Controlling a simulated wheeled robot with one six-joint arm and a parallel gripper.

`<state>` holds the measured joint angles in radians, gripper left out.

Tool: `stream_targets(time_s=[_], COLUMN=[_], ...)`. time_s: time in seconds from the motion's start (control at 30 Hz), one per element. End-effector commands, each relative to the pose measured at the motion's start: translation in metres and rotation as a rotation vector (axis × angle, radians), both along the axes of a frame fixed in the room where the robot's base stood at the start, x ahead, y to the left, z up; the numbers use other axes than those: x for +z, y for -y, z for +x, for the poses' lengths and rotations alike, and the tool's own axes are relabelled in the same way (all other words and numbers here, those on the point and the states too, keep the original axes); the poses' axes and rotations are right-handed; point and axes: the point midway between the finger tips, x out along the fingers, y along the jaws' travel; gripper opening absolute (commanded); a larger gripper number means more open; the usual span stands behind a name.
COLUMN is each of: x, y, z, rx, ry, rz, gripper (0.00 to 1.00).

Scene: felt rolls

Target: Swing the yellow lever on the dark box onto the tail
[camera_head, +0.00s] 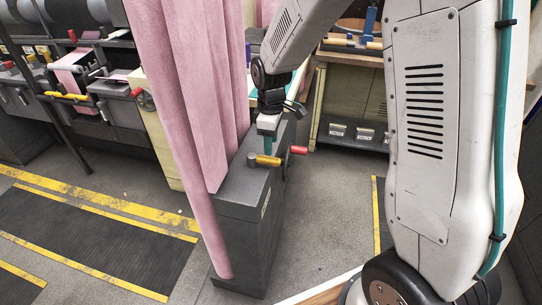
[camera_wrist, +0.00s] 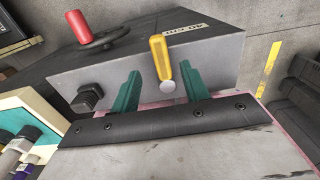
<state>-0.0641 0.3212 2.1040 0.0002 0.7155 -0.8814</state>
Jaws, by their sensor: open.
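The dark box (camera_head: 240,190) stands on the floor at the centre of the head view, and the yellow lever (camera_head: 268,160) lies across its top. In the wrist view the yellow lever (camera_wrist: 159,56) appears between the teal fingers of my gripper (camera_wrist: 160,72), with a gap on each side. My gripper (camera_head: 267,142) is open and points down at the lever. Whether a finger touches it, I cannot tell. Pink felt (camera_head: 190,90) hangs in long folds down the box's left side; I cannot tell which part is the tail. A pink strip (camera_wrist: 276,114) shows in the wrist view.
A red handle (camera_head: 299,150) sticks out from the box's right side, and it also shows in the wrist view (camera_wrist: 77,26). Machines with rollers (camera_head: 80,70) stand at the left. A workbench (camera_head: 350,95) stands behind. The floor right of the box is bare.

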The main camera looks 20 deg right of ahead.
Motion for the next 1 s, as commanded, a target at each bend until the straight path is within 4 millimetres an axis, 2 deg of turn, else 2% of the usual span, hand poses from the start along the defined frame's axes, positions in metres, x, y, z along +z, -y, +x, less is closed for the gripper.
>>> stream_targets(time_s=[0.2, 0.33, 0.5, 0.73, 0.9, 1.0], x=[-0.037, -0.052, -0.061, -0.061, -0.061, -0.061], y=[0.0, 0.0, 0.0, 0.0, 0.0, 0.0], z=[-0.002, -0.001, -0.001, -0.001, -0.001, -0.001], rx=[-0.002, -0.002, -0.003, -0.003, -0.003, -0.003], ry=[-0.005, -0.004, -0.001, -0.001, -0.001, -0.001], rz=[0.0, 0.0, 0.001, 0.001, 0.001, 0.001], gripper=[0.45, 0.45, 0.45, 0.45, 0.0, 0.0])
